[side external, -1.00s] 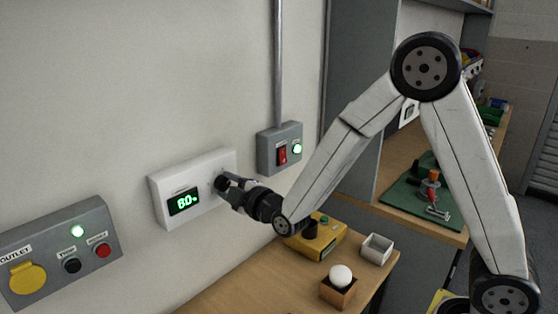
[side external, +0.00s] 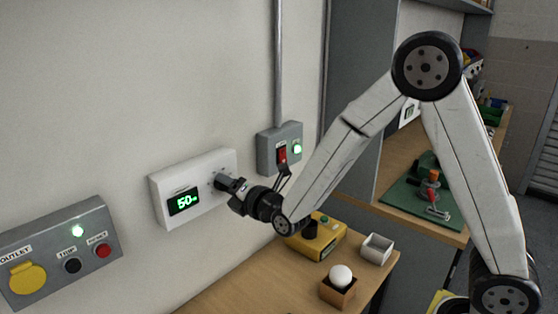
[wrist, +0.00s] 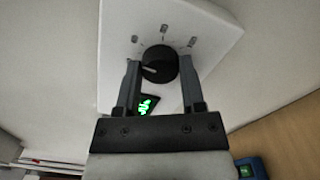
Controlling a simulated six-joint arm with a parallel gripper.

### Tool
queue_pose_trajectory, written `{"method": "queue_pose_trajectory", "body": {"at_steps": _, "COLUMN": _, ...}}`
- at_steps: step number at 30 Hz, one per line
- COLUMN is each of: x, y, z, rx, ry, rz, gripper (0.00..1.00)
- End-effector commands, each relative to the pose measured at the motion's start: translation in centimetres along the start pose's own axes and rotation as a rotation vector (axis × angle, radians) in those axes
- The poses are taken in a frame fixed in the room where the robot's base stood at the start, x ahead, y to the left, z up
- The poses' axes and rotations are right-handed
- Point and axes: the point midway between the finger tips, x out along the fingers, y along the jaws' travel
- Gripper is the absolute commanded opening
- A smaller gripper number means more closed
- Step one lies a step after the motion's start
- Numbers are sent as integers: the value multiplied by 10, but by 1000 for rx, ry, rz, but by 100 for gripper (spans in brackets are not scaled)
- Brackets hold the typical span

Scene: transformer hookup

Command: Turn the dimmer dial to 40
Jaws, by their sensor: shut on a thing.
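The white dimmer box (side external: 207,205) is on the wall, and its green display (side external: 184,202) reads 50. Its black dial (wrist: 160,64) sits between the two fingers of my gripper (wrist: 161,75) in the wrist view, with a pale pointer mark facing left. In the side view my gripper (side external: 228,184) is shut on the dial, whose face is mostly hidden by the fingers. In the wrist view the dimmer box (wrist: 205,42) shows marks around the dial, too small to read, and part of the green display (wrist: 147,105).
A grey outlet box (side external: 40,248) is at left. Below, the wooden bench (side external: 240,290) holds a yellow device (side external: 322,240), a white bulb on a wooden block (side external: 339,288) and a grey tray (side external: 376,249).

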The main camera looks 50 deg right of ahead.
Motion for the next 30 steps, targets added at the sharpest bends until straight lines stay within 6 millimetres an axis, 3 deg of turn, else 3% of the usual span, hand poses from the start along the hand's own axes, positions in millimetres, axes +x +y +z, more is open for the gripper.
{"method": "queue_pose_trajectory", "body": {"at_steps": 15, "x": 0, "y": 0, "z": 0, "rx": -436, "ry": 0, "rz": -1, "gripper": 0}}
{"method": "queue_pose_trajectory", "body": {"at_steps": 30, "x": 0, "y": 1, "z": 0, "rx": -560, "ry": 0, "rz": -1, "gripper": 0}}
